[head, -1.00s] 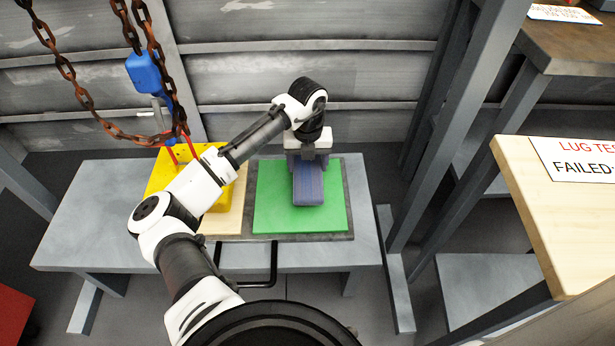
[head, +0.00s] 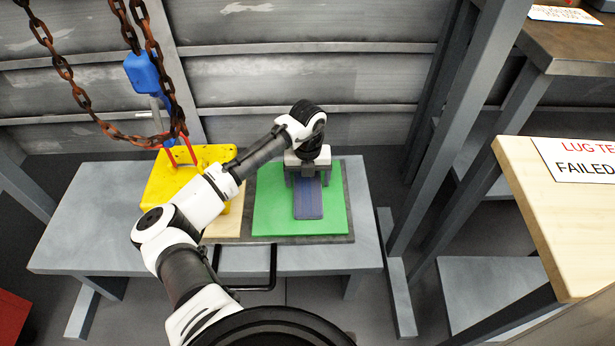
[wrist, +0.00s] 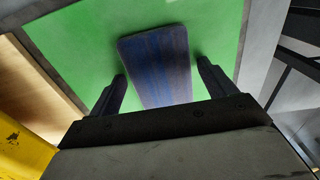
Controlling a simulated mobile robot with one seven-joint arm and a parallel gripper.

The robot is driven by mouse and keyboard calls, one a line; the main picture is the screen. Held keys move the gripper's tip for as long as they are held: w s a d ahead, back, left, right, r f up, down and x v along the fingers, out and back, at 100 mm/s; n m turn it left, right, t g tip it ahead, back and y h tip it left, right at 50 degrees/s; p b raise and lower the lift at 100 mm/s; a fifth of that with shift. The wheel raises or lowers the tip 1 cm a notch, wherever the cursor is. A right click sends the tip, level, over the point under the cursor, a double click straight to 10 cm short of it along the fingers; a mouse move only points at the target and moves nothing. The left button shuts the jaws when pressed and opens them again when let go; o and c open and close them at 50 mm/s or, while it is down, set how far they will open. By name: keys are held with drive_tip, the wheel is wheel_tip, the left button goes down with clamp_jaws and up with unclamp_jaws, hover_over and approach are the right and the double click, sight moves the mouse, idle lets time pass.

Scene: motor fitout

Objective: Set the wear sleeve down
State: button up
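The wear sleeve is a blue, darkly striped, flat-looking block (head: 308,200) lying on the green mat (head: 270,210) on the bench. It also shows in the wrist view (wrist: 158,65), lengthwise between the fingers. My gripper (head: 307,178) is at the sleeve's far end, pointing down. In the wrist view, my gripper's two dark fingers (wrist: 160,78) stand on either side of the sleeve, with narrow strips of green between, so it looks open. The sleeve's near part is hidden behind the gripper body in the wrist view.
A yellow block-like fixture (head: 165,185) with red hooks stands left of the mat on a pale wooden board (head: 228,225). Rusty chains (head: 65,70) and a blue hoist part (head: 142,72) hang above it. A wooden shelf (head: 530,215) stands at right.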

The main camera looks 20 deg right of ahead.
sight(308, 181)
drive_tip(key=shift+o, duration=0.3)
drive_tip(key=shift+r, duration=0.15)
wheel_tip(308, 181, up, 12)
drive_tip(key=p, duration=0.2)
drive_tip(key=shift+s, duration=0.1)
idle(0.3)
